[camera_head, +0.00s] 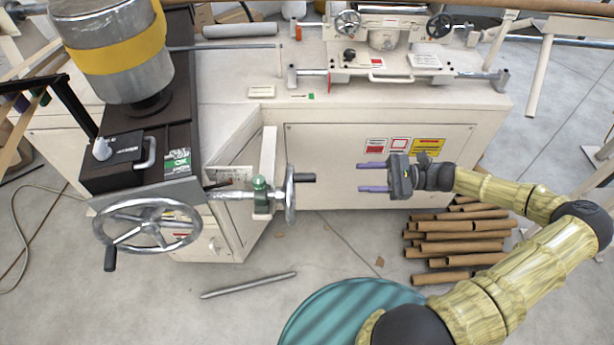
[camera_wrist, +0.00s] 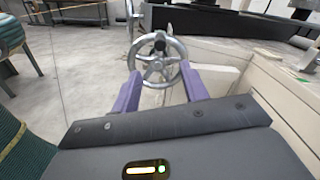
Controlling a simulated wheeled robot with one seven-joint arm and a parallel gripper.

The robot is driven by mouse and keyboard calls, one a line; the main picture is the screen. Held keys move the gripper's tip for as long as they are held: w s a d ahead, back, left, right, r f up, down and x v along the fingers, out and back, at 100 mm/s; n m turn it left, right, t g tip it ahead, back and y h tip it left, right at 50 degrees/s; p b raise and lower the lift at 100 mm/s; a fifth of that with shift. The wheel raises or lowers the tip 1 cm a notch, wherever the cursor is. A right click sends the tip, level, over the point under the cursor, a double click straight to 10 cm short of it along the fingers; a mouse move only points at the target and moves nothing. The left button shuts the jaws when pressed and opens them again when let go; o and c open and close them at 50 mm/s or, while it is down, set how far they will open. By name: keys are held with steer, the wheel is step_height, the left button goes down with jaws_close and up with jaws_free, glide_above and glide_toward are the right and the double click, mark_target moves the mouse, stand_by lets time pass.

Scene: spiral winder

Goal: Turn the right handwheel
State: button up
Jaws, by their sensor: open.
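The right handwheel (camera_head: 290,200) is a silver wheel seen nearly edge-on in the head view, on a shaft at the machine's front. Its black handle (camera_head: 305,178) points right, toward my gripper (camera_head: 360,177). My gripper is open and empty, with two purple fingers pointing left at the wheel across a clear gap. In the wrist view the handwheel (camera_wrist: 150,72) shows face-on with its spokes, ahead of and between the fingertips. The dark knob near its top is small in that view. Fingers and wheel do not touch.
A larger handwheel (camera_head: 147,227) stands further left. The cream machine cabinet (camera_head: 340,150) runs behind my gripper. Cardboard tubes (camera_head: 460,240) lie on the floor below my arm, and a metal rod (camera_head: 248,285) lies at front left. Floor in front of the handwheel is mostly clear.

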mark_target(307, 178)
steer(key=a, duration=0.5)
steer(key=a+p, duration=0.1)
steer(key=a, duration=0.9)
steer(key=shift+w+a, duration=0.25)
jaws_close()
